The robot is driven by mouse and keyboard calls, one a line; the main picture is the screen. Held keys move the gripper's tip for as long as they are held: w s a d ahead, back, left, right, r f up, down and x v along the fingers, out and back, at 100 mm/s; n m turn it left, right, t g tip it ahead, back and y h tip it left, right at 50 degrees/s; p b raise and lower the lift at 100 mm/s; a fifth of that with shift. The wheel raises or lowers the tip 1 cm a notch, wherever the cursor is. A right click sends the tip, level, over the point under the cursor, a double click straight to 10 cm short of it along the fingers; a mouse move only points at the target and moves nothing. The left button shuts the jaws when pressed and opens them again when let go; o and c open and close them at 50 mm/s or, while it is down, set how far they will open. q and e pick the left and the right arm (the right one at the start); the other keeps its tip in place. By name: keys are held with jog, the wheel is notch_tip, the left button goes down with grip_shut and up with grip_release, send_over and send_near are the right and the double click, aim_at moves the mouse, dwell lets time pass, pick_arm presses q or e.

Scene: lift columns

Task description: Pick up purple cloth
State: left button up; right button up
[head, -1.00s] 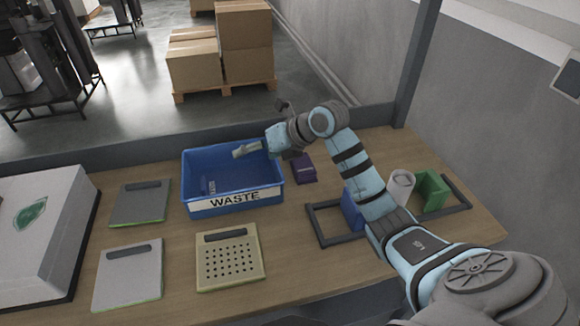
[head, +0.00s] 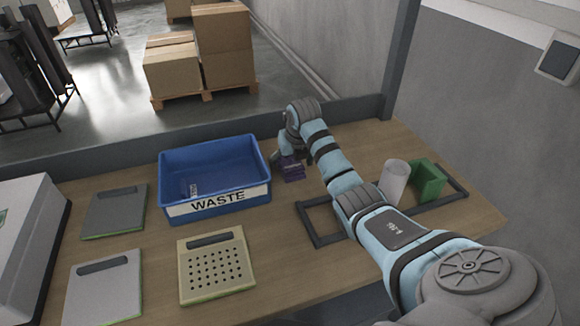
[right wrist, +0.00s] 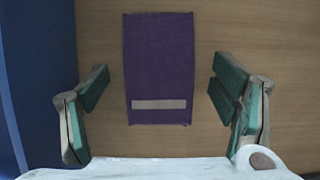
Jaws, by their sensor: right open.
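The purple cloth (head: 294,174) lies on the table just right of the blue WASTE bin, partly hidden by my right gripper in the head view. In the right wrist view the cloth (right wrist: 159,62) is a flat purple rectangle with a pale strip near its lower edge. My right gripper (right wrist: 162,88) is open above it, one finger on each side of the cloth, with bare table between each finger and the cloth. In the head view my right gripper (head: 284,162) points down at the cloth. My left gripper is not in view.
The blue WASTE bin (head: 222,199) stands close left of the cloth. A black frame (head: 308,228) with a white cylinder (head: 394,181) and a green block (head: 428,180) is at right. Grey panels (head: 114,212) and a perforated beige panel (head: 217,267) lie at left.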

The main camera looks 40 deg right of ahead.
aim_at(291, 162)
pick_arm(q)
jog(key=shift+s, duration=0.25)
pick_arm(e)
jog(key=shift+s, duration=0.1)
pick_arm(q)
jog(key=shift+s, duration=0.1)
pick_arm(e)
jog(key=c, duration=1.2)
jog(key=shift+r, duration=0.15)
